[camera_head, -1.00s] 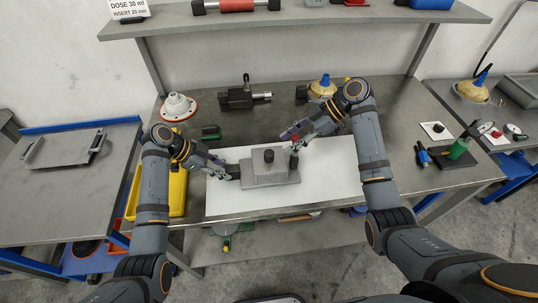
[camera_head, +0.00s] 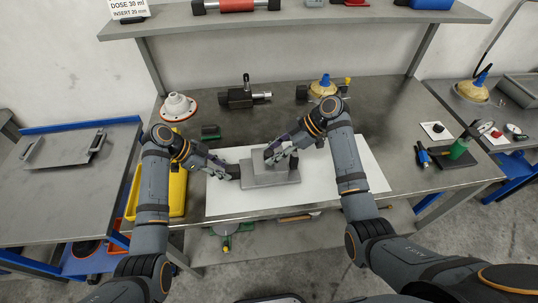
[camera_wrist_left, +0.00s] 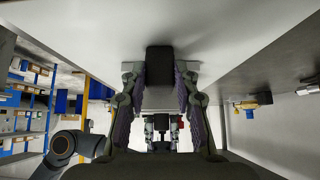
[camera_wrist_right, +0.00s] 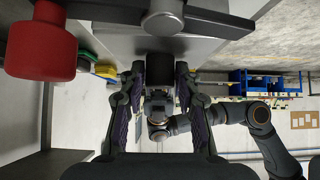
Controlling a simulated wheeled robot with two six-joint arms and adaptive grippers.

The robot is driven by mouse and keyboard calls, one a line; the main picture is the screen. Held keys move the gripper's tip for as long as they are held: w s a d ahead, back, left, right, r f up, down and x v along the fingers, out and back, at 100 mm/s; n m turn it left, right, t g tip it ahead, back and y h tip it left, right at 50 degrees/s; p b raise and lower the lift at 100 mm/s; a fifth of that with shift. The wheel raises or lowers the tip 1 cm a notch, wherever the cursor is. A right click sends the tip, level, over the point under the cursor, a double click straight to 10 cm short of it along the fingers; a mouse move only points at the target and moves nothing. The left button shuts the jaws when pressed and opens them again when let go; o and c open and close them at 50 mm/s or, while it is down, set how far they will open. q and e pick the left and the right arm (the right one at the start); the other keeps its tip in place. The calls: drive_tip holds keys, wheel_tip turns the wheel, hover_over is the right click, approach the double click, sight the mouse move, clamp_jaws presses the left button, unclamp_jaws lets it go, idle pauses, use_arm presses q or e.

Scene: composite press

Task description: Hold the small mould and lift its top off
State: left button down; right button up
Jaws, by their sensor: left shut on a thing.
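The small mould (camera_head: 262,180) is a grey stepped block on a white sheet in the head view. My left gripper (camera_head: 234,172) is at its left side, shut on the mould's dark side tab, which shows between the fingers in the left wrist view (camera_wrist_left: 160,66). My right gripper (camera_head: 272,156) is over the mould's top, hiding the dark knob there in the head view. In the right wrist view its open fingers stand on either side of a dark piece (camera_wrist_right: 160,66). Whether they touch it is not clear.
A yellow tray (camera_head: 178,190) lies left of the white sheet (camera_head: 340,180). A dark vise-like device (camera_head: 240,96) and a white flanged part (camera_head: 178,106) stand behind. A red object (camera_wrist_right: 40,42) is close by in the right wrist view.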

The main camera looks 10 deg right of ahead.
clamp_jaws()
drive_tip(key=shift+r, duration=0.25)
drive_tip(key=shift+r, duration=1.95)
use_arm(q)
drive_tip(key=c, duration=0.9)
unclamp_jaws()
drive_tip(key=shift+c, duration=0.2)
drive_tip(key=shift+r, duration=0.1)
drive_tip(key=v, duration=1.1)
drive_tip(key=shift+a+r, duration=0.3)
